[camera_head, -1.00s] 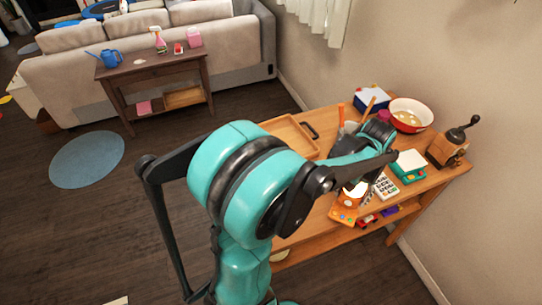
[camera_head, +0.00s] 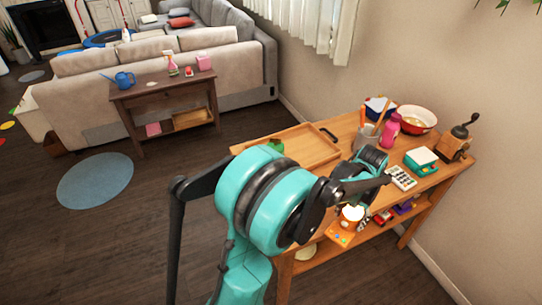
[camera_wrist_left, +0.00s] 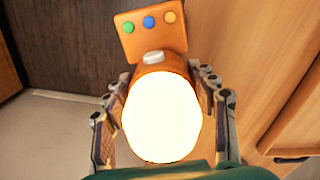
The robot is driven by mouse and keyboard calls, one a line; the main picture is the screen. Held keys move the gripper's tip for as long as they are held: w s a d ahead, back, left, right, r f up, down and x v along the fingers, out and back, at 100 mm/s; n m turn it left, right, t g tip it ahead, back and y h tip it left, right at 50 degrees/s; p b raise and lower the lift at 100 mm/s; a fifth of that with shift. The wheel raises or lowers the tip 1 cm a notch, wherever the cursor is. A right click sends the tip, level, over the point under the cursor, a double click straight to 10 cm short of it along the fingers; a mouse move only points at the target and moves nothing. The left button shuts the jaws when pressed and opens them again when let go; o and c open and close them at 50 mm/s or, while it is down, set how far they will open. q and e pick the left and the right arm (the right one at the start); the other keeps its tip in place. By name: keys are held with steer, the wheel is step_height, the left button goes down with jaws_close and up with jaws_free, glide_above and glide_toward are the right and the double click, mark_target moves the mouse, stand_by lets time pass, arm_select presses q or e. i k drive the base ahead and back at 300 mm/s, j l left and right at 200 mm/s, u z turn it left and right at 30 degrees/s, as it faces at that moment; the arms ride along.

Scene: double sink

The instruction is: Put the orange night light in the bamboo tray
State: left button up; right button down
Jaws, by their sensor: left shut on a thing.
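The orange night light (camera_head: 340,236) has a round glowing white lamp and an orange panel with green, blue and yellow buttons. In the left wrist view, the night light (camera_wrist_left: 160,115) sits between the two fingers of my left gripper (camera_wrist_left: 156,82), which is shut on it. In the head view, my left gripper (camera_head: 353,207) is largely hidden behind my arm and holds the light by the table's front edge. The bamboo tray (camera_head: 312,146) lies on the left part of the tabletop, with a dark handle at its far right end. My arm covers its near part.
The wooden table (camera_head: 410,148) holds a utensil cup, pink bottle (camera_head: 390,130), red-rimmed bowl (camera_head: 416,118), coffee grinder (camera_head: 457,138), teal scale (camera_head: 420,161) and calculator (camera_head: 401,178). A green thing (camera_head: 276,145) shows at the tray's left. Small items lie on the lower shelf.

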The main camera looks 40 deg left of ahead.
mark_target(304, 144)
steer(key=i+u, duration=0.1)
steer(key=u, duration=0.35)
steer(key=l+u, duration=0.1)
steer(key=u, duration=0.3)
steer(key=i+l+u, duration=0.1)
steer(key=u, duration=0.35)
steer(key=l+u, duration=0.1)
steer(key=u, duration=0.35)
steer(key=i+l, duration=0.15)
steer(key=l, duration=0.25)
steer(key=i+l, duration=0.15)
steer(key=l, duration=0.2)
steer(key=i+l, duration=0.1)
steer(key=l, duration=0.3)
steer(key=i+l, duration=0.15)
steer(key=l, duration=0.2)
steer(key=i+l, duration=0.15)
steer(key=l, duration=0.25)
steer(key=i+l, duration=0.15)
steer(key=l, duration=0.2)
steer(key=i, duration=0.2)
